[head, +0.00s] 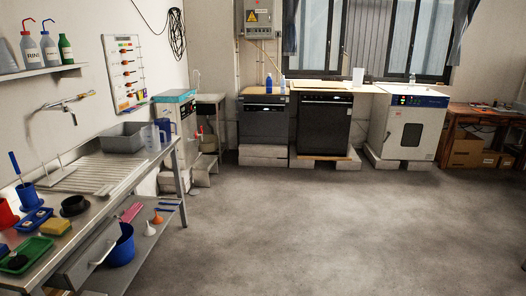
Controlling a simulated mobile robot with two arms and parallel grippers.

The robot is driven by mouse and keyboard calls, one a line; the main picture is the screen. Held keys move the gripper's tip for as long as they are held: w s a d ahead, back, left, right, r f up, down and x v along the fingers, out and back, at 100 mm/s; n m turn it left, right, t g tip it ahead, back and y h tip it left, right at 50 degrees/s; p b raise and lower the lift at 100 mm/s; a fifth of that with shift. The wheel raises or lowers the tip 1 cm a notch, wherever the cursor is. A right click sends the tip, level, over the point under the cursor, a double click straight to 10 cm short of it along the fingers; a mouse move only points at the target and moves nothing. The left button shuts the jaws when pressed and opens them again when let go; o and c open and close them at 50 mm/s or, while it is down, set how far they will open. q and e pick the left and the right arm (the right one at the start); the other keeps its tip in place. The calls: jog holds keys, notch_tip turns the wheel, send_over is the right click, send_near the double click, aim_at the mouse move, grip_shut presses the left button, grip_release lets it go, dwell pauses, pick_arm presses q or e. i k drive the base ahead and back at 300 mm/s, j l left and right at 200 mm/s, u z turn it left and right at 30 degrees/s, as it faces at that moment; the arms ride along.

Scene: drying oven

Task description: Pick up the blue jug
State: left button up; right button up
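Two bluish jug-like vessels stand side by side at the far right end of the steel sink bench on the left. The nearer one (151,138) looks pale and translucent, and the farther one (164,128) looks bluer. They are small here, so I cannot tell handles or spouts clearly. A blue bucket (122,248) sits on the lower shelf of the bench, partly hidden by the bench's front edge. Neither of my grippers is in view.
The steel bench (110,190) holds a grey basin (125,136), a green tray (24,256) and a blue cup with a brush (28,198). A white oven (408,128) and dark appliances stand along the back wall. The grey floor (290,225) is clear.

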aim_at(163, 123)
jog(key=i, duration=1.15)
jog(key=i+l+u, duration=0.15)
jog(key=i, duration=1)
jog(key=i+j+u, duration=0.2)
jog(key=i, duration=0.4)
jog(key=i+u, duration=0.2)
jog(key=i, duration=0.4)
jog(key=i+l+u, duration=0.2)
jog(key=i, duration=0.4)
jog(key=i+l+u, duration=0.2)
jog(key=i, duration=0.4)
jog(key=i+u, duration=0.1)
jog(key=u, duration=0.5)
